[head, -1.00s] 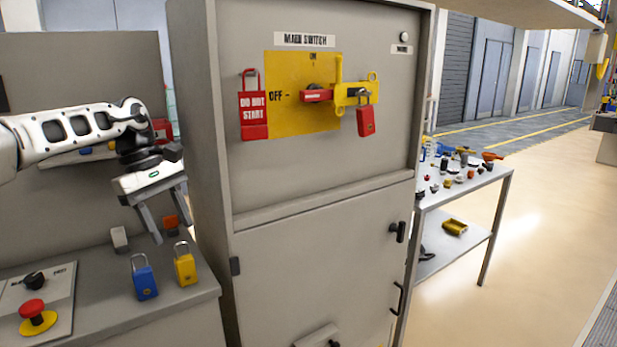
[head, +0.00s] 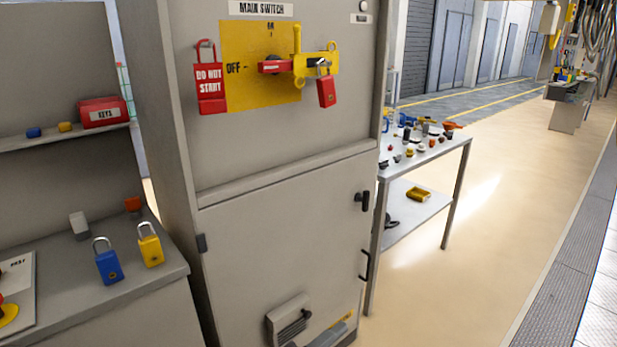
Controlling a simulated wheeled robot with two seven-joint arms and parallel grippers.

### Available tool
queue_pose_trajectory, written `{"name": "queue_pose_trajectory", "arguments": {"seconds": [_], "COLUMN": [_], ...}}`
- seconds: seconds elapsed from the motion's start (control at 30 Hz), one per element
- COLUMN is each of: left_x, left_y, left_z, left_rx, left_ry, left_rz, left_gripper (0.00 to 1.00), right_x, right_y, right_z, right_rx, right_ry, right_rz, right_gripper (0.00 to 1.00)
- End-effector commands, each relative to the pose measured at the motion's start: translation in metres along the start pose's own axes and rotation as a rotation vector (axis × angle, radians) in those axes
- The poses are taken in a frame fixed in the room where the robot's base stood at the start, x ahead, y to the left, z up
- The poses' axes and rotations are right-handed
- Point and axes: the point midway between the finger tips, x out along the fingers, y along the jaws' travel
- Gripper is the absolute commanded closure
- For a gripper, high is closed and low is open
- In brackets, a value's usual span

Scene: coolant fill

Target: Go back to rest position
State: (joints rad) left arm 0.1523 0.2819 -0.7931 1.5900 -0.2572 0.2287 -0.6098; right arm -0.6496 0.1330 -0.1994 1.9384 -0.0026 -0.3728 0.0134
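Neither of my grippers shows in the head view. The grey cabinet (head: 275,225) fills the middle, with a yellow main switch plate (head: 240,85) on its upper panel. The red switch handle (head: 273,66) points left toward OFF. A yellow hasp (head: 318,64) sits at the switch, and a red padlock (head: 326,93) hangs from it. A red DO NOT START lockout tag (head: 209,82) hangs on the left of the plate. A blue padlock (head: 108,264) and a yellow padlock (head: 150,246) stand on the bench (head: 165,275) at the left.
A red KEYS box (head: 103,112) sits on a shelf above the bench. A metal table (head: 450,160) with several small tools stands right of the cabinet, a yellow tray (head: 418,194) on its lower shelf. Open floor (head: 490,255) lies to the right.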

Motion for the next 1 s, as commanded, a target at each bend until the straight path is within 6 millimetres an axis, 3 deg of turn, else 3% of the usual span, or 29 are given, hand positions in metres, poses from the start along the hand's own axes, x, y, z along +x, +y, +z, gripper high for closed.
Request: {"name": "queue_pose_trajectory", "arguments": {"seconds": [0.1, 0.23, 0.4, 0.5, 0.63, 1.0], "left_x": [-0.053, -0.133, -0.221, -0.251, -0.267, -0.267], "left_y": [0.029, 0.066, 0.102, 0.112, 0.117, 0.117], "left_z": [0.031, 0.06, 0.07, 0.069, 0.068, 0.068], "left_rx": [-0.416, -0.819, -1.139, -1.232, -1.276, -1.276], "left_ry": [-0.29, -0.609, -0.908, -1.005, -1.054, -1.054], "left_rz": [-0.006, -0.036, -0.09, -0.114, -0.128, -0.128], "left_gripper": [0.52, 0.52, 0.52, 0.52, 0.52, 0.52], "right_x": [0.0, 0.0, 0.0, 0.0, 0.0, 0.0], "right_y": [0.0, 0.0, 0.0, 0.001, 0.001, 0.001], "right_z": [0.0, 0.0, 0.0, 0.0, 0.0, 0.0], "right_rx": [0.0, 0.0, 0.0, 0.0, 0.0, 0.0], "right_ry": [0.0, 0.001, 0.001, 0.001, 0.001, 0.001], "right_rz": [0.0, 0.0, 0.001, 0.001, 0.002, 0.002], "right_gripper": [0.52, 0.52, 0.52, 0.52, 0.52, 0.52]}}
